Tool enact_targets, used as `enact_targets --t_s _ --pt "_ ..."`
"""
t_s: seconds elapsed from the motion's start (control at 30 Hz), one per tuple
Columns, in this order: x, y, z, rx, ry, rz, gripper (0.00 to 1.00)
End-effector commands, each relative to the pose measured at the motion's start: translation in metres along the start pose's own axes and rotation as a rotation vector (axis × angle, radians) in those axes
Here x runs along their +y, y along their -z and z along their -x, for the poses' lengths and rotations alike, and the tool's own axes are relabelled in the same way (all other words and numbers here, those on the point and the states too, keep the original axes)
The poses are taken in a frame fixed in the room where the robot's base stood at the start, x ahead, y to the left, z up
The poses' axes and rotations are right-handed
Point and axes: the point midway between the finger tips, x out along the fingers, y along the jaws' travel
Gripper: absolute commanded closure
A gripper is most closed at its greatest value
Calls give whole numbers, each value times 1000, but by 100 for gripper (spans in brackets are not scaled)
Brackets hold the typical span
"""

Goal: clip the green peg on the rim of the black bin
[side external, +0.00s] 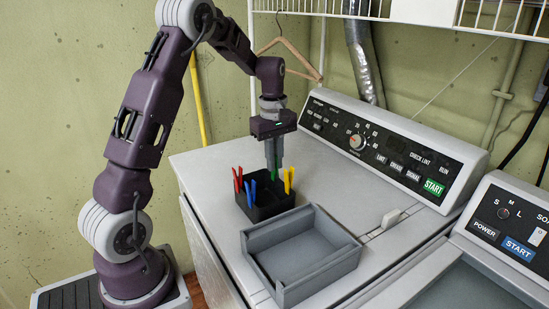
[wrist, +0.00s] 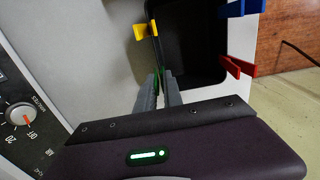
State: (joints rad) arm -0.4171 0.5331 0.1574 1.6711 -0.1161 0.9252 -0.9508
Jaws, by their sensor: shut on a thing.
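The black bin (side external: 266,208) stands on the white machine top, and its dark inside shows in the wrist view (wrist: 190,45). My gripper (side external: 274,165) points straight down over the bin's far rim. It is shut on the green peg (side external: 274,175), which is mostly hidden between the fingers. In the wrist view my fingertips (wrist: 160,88) hold the green peg (wrist: 160,76) at the bin's rim, close to a corner. I cannot tell whether its jaws straddle the rim.
Red pegs (side external: 238,178), a blue peg (side external: 251,190) and yellow pegs (side external: 288,180) are clipped on the bin's rim. A grey open tray (side external: 333,262) stands in front of the bin. A control panel (side external: 380,145) rises behind, and a wire shelf hangs above.

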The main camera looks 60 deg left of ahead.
Motion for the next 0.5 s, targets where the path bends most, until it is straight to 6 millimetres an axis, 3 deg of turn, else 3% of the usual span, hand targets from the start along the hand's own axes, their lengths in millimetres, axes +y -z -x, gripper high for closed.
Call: enact_targets --t_s 0.13,0.17,0.27,0.5 --pt "0 0 0 0 0 0 100" --pt "0 0 0 0 0 0 85" --pt "0 0 0 0 0 0 65" --pt "0 0 0 0 0 0 63"
